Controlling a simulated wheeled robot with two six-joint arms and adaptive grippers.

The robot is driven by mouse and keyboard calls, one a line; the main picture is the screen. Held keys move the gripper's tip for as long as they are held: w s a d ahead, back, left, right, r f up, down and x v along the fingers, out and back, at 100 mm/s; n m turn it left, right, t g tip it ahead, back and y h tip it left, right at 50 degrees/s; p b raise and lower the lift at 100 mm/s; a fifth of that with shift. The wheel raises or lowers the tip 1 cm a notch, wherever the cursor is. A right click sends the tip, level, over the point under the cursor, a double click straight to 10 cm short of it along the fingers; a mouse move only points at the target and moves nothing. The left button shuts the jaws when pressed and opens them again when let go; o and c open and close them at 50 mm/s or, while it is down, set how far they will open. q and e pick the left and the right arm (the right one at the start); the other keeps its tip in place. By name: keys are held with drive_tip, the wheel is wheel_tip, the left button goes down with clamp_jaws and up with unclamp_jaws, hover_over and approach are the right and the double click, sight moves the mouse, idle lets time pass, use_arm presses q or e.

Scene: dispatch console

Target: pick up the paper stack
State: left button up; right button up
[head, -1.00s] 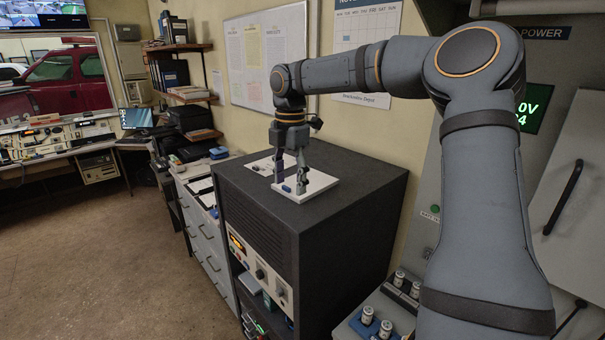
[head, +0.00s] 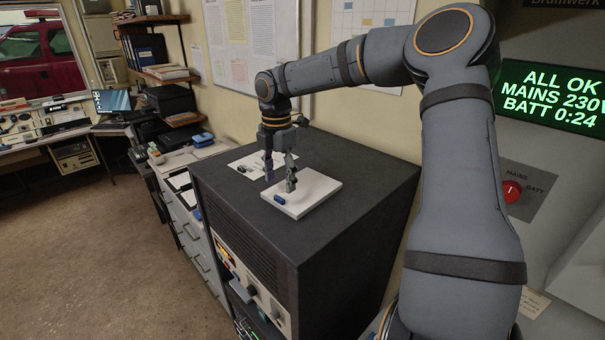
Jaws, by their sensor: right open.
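The paper stack (head: 315,194) is a thick white block of sheets lying flat on top of the dark equipment cabinet (head: 350,175). A small blue object (head: 279,199) lies on its near left corner. My right gripper (head: 279,184) points down over the stack's left side, its fingers apart with nothing seen between them. One finger is over the stack; the other is at or just past its left edge. I cannot tell whether the fingertips touch the paper. My left gripper is not in view.
A flat white sheet with small dark items (head: 247,165) lies behind the stack on the cabinet top. A wall board with papers (head: 243,42) stands close behind. Lower drawers (head: 190,225) adjoin the cabinet at left. A panel with a red switch (head: 512,191) is at right. The floor at left is clear.

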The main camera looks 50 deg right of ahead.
sight(278, 198)
drive_tip(key=shift+w+f+p, duration=0.2)
drive_tip(key=shift+f+p, duration=0.4)
drive_tip(key=shift+w+f+p, duration=0.2)
drive_tip(key=shift+f+p, duration=0.4)
wheel_tip(278, 198, down, 3)
drive_tip(key=shift+s+a+r+p, duration=0.1)
drive_tip(key=shift+a+r+p, duration=0.05)
drive_tip(key=shift+p, duration=0.15)
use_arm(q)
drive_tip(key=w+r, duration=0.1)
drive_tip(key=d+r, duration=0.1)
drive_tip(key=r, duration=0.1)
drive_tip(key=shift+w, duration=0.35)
use_arm(e)
clamp_jaws()
